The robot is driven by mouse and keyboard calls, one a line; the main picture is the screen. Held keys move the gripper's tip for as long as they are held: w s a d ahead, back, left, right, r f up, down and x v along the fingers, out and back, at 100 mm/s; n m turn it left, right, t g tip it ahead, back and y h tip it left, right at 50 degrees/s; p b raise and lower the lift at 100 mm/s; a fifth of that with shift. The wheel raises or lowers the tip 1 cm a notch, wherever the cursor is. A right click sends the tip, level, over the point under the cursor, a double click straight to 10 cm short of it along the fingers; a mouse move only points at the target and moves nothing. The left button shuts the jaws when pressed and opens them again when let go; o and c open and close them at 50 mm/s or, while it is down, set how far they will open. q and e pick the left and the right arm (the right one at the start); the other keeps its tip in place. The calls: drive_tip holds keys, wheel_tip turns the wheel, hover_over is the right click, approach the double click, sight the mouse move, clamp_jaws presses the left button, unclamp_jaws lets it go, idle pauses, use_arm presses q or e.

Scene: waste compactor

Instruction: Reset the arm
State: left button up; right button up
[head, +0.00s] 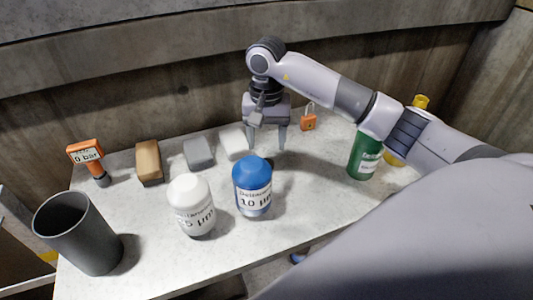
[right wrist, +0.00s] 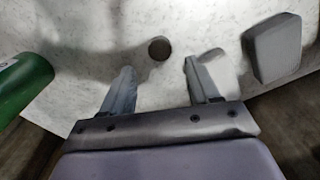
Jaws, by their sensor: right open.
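My right gripper (head: 267,142) points down over the back middle of the marble table (head: 315,205). Its two fingers are apart with nothing between them. In the right wrist view the open fingers (right wrist: 157,80) stand on either side of a small dark round spot (right wrist: 160,48) in the table surface, a little nearer than it. My right arm comes in from the right and bends down at the wrist. My left gripper is not in view.
Near my right gripper are a white block (head: 234,143), a blue-capped bottle (head: 252,186), an orange padlock (head: 309,121) and a green bottle (head: 364,157). A white bottle (head: 191,205), grey block (head: 198,153), brown block (head: 149,162), orange gauge (head: 86,154) and dark cup (head: 78,234) stand left.

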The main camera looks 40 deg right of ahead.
drive_tip(key=shift+r, duration=2.8)
